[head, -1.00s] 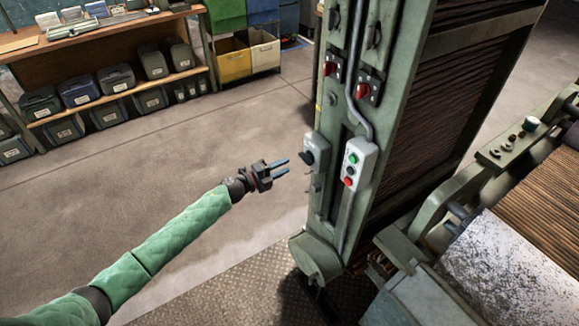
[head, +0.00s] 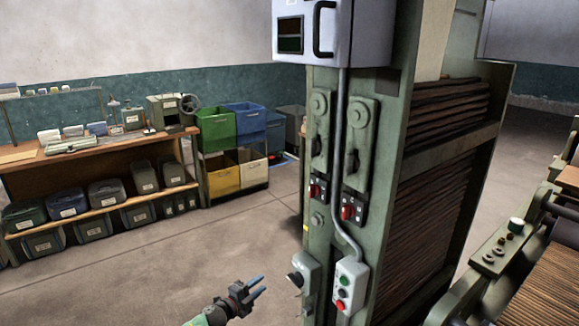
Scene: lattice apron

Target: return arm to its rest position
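My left gripper (head: 256,288) shows at the bottom of the head view, left of the green machine column. Its two blue-grey fingers stand apart with a gap between them, and nothing is held. They point up and right, apart from the column's control boxes. Only a short piece of my green-sleeved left arm shows at the bottom edge; the rest is out of frame. My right gripper is not in view.
A green machine column (head: 385,220) carries a grey switch box (head: 306,270), a button box (head: 349,286) and red rotary switches (head: 348,212). A wooden workbench (head: 110,148) with several bins stands at left. Coloured crates (head: 245,118) are behind. Bare floor (head: 190,245) lies between.

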